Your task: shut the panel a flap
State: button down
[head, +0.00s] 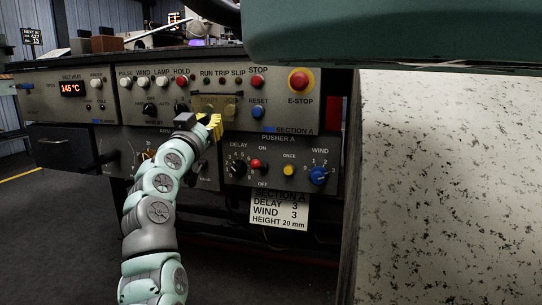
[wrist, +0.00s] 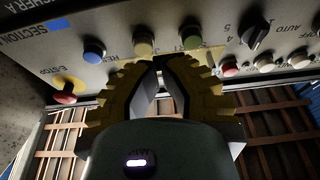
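The panel A flap (head: 205,101) looks like an amber, see-through cover below the RUN, TRIP and SLIP lamps on the upper control panel. Its tint also shows over two buttons in the wrist view (wrist: 205,57). I cannot tell its exact angle. My gripper (head: 215,124) has yellow fingers and is just in front of the flap's lower part, hiding some of it. In the wrist view my gripper (wrist: 159,63) has its fingertips drawn together, with nothing seen held between them. I cannot tell whether they touch the flap.
A blue RESET button (head: 257,112) and a red E-STOP (head: 299,81) are to the flap's right. The pusher panel (head: 280,165) with knobs is below. A speckled pale surface (head: 450,180) fills the right side, under a green body. Dark floor is open at left.

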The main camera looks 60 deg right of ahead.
jog(key=shift+w+d+f+b, duration=0.2)
jog(key=shift+d+f+b, duration=0.15)
jog(key=shift+d+b, duration=0.25)
dwell(0.6)
jog(key=shift+a, duration=0.15)
